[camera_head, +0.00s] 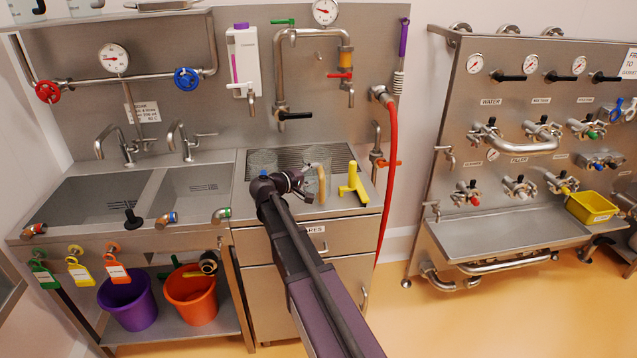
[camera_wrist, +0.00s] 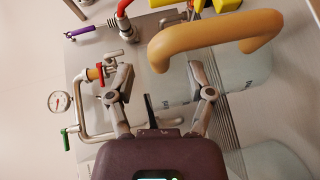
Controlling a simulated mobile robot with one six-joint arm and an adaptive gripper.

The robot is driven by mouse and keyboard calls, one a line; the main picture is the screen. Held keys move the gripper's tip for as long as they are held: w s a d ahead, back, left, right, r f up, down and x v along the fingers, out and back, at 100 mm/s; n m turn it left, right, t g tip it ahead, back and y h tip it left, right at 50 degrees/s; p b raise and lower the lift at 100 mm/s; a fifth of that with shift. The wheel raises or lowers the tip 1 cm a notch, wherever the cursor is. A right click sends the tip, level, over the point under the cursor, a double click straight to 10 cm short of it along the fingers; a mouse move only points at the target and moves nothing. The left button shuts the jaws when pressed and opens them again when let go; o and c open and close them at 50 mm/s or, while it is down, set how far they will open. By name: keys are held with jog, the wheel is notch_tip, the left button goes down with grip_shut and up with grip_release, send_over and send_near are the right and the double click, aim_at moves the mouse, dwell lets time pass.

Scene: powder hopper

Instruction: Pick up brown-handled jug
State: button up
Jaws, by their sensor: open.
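The brown-handled jug shows its tan-brown handle (camera_head: 321,182) on the steel worktop in the head view, just right of my gripper (camera_head: 297,182). In the wrist view its thick curved handle (camera_wrist: 215,35) crosses the top, beyond and partly across the space ahead of my open fingers (camera_wrist: 158,68). Its clear body (camera_wrist: 235,80) shows below the handle, partly behind the right finger. Whether a finger touches the jug I cannot tell.
A yellow-handled thing (camera_head: 353,187) stands close on the right. Another clear vessel (camera_wrist: 270,158) shows in the wrist view. A tap pipe (camera_head: 281,70) rises behind, and a red hose (camera_head: 391,150) hangs right. Two sinks (camera_head: 195,192) lie left.

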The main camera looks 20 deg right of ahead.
aim_at(320, 169)
jog(key=shift+x, duration=1.65)
grip_shut()
